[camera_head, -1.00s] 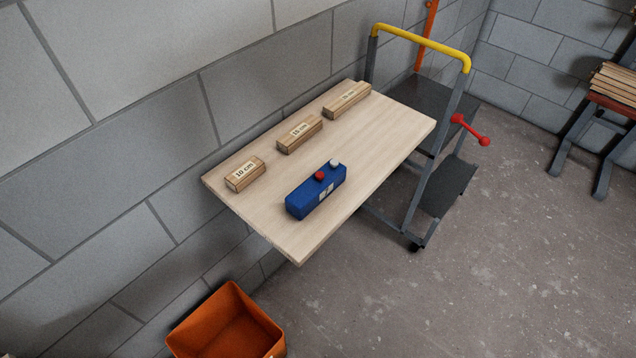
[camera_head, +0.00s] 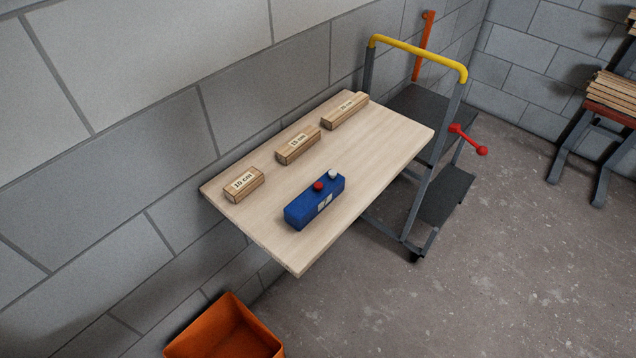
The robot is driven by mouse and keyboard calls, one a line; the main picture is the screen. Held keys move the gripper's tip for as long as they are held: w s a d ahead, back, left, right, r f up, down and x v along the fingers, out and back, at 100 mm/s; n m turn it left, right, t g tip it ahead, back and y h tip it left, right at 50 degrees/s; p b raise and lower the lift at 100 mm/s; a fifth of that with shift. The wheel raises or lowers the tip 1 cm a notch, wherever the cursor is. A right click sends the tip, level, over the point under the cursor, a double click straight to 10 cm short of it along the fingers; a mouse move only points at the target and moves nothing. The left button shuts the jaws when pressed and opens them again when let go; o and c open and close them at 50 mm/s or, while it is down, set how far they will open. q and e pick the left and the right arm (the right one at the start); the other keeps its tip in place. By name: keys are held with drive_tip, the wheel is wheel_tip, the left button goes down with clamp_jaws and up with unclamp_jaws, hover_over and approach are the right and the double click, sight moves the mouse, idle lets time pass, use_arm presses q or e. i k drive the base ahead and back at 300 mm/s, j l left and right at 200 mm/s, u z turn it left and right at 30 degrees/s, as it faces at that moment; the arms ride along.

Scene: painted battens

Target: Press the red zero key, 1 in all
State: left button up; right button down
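A blue box (camera_head: 310,208) lies on the light wooden board (camera_head: 375,150) that stands out from the grey block wall. On its top are a round red key (camera_head: 318,186) and, to the right of it, a round white key (camera_head: 333,174). Nothing touches the box or the keys. Neither of my grippers is in the head view.
Three wooden blocks with labels, the nearest marked 10 cm (camera_head: 244,184), line the board's wall side. A step ladder with a yellow rail (camera_head: 418,55) and red knobbed handle (camera_head: 468,140) stands right. An orange bin (camera_head: 222,328) is below.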

sight(318, 186)
drive_tip(key=l, duration=0.65)
drive_tip(key=i+l, duration=0.1)
drive_tip(key=l, duration=0.5)
drive_tip(key=l+u, duration=0.2)
drive_tip(key=l, duration=0.15)
drive_tip(key=u, duration=1.75)
